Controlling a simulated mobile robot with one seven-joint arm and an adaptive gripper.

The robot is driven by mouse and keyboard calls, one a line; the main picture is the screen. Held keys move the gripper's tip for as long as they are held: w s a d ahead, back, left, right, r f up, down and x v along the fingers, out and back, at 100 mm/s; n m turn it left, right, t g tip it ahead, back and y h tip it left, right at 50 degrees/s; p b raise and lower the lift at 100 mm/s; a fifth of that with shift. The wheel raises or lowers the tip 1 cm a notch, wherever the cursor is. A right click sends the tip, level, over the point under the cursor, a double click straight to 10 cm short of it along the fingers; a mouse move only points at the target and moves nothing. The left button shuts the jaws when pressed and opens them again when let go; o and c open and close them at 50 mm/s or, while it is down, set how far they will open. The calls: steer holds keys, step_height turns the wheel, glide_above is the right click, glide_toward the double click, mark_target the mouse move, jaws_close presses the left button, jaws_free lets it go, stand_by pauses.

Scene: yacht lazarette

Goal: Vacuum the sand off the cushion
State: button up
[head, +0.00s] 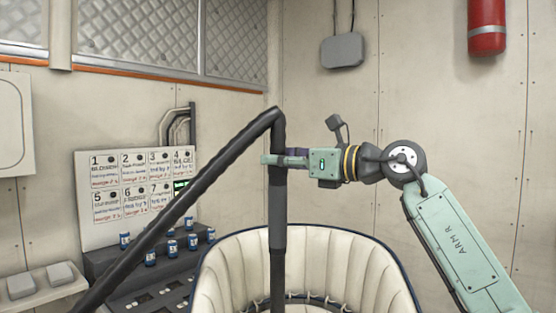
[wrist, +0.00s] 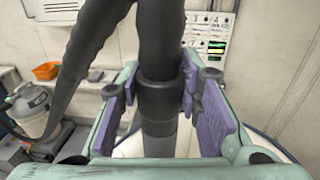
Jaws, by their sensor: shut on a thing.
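My gripper (head: 281,159) is shut on the dark vacuum wand (head: 278,215), near its top. The wand hangs upright, and its ribbed black hose (head: 195,193) bends over and runs down to the left. In the wrist view, the purple finger pads of my gripper (wrist: 158,95) sit either side of the wand's collar (wrist: 158,93). The vacuum's grey canister (wrist: 32,110) stands at the left there. A cream padded seat (head: 345,262) with a dark rim is below the wand. The wand's lower end, the seat's bottom cushion and any sand are out of sight.
Numbered cards (head: 138,190) stand at the left above a dark stepped rack with several blue cans (head: 172,248). A red extinguisher (head: 487,25) and a grey box (head: 342,50) are on the wall. An orange bin (wrist: 46,71) shows in the wrist view.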

steer(key=d, duration=0.3)
steer(key=shift+s+r, duration=0.15)
steer(key=shift+s, duration=0.15)
stand_by(0.3)
stand_by(0.3)
stand_by(0.5)
steer(key=d, duration=0.7)
steer(key=shift+d, duration=0.15)
stand_by(1.1)
stand_by(0.6)
